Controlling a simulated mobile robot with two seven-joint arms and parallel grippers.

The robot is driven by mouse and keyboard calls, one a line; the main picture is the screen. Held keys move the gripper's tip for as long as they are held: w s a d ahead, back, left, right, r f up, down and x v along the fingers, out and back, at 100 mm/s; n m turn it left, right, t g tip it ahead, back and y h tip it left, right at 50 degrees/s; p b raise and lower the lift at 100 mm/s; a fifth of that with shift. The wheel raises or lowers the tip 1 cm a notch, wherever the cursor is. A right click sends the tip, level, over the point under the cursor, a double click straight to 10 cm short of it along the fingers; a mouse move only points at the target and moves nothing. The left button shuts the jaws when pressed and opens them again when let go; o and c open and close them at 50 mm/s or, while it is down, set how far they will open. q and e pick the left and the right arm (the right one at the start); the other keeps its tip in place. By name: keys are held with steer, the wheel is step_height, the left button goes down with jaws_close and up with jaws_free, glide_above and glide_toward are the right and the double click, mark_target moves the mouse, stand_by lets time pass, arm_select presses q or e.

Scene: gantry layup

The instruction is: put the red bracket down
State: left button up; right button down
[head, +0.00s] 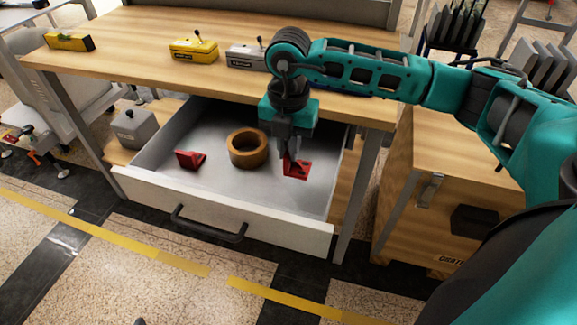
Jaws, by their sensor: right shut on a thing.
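One red bracket (297,169) is in my right gripper (287,154), at the right side of the open drawer (222,204). The gripper points down and is shut on the bracket; its fingers hide part of it. I cannot tell whether this bracket touches the drawer floor or hangs just above it. A second red bracket (190,160) lies on the drawer floor at the left, apart from the gripper. My left gripper does not show.
A brown ring (248,148) lies in the drawer between the brackets. The wooden tabletop (140,50) overhangs the drawer's back; a yellow box (194,51) and a grey box (246,57) stand on it. A wooden crate (440,160) stands right. Drawer floor at front centre is bare.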

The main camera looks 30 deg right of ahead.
mark_target(289, 165)
step_height(289, 165, down, 5)
steer(key=shift+f+b, duration=0.15)
steer(key=shift+b, duration=0.3)
steer(key=shift+f, duration=0.1)
steer(key=shift+f, duration=0.15)
steer(key=c, duration=1.2)
jaws_free()
steer(key=shift+r, duration=0.35)
step_height(289, 165, up, 12)
steer(key=shift+f+p, duration=0.1)
steer(key=shift+p, duration=1.05)
